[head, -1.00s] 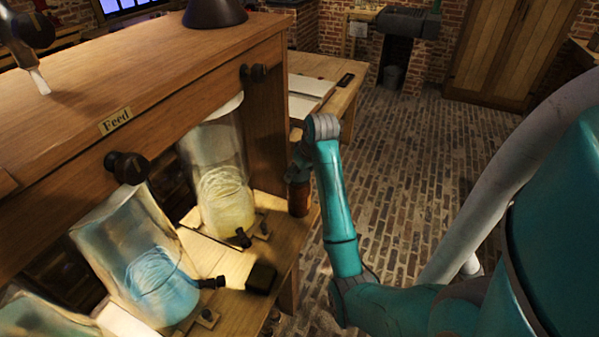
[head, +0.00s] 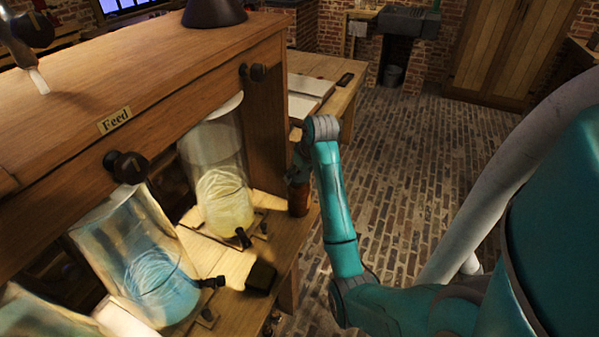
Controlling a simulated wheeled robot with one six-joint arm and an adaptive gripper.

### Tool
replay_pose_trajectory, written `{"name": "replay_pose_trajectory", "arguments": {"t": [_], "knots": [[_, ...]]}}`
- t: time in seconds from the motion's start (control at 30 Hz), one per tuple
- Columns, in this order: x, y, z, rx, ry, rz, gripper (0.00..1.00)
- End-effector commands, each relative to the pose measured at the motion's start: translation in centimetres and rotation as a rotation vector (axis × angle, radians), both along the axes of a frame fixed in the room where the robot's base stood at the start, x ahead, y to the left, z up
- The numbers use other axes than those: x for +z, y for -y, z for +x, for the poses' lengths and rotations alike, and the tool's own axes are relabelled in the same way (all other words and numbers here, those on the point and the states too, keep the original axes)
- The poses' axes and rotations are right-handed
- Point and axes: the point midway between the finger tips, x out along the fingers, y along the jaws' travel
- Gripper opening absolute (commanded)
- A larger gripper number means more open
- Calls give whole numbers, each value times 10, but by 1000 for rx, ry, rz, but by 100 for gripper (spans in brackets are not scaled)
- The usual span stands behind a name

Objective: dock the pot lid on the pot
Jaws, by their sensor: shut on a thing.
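A small brown pot (head: 299,201) stands at the right end of the wooden bench shelf, near its edge. My gripper (head: 299,179) is dark and points down directly over the pot, partly behind my teal arm. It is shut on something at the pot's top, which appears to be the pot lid. The lid itself is too dark and small to make out. I cannot tell whether it touches the pot's rim or is seated on it.
A glass jar with yellow liquid (head: 224,200) and one with blue liquid (head: 160,285) stand left of the pot. A small black block (head: 261,276) lies in front. The wooden cabinet top (head: 130,70) overhangs the shelf. Brick floor on the right is open.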

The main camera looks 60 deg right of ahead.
Motion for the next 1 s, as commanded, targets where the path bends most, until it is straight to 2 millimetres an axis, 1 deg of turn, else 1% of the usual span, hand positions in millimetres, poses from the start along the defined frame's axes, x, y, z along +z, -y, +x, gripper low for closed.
{"name": "replay_pose_trajectory", "arguments": {"t": [0.43,0.47,0.5,0.83,1.0], "knots": [[-8,0,0,0,-1,0,44],[-8,0,0,0,0,0,82],[-8,0,0,0,0,0,90],[-7,0,0,0,0,0,90],[2,1,5,1,1,-2,90]]}}
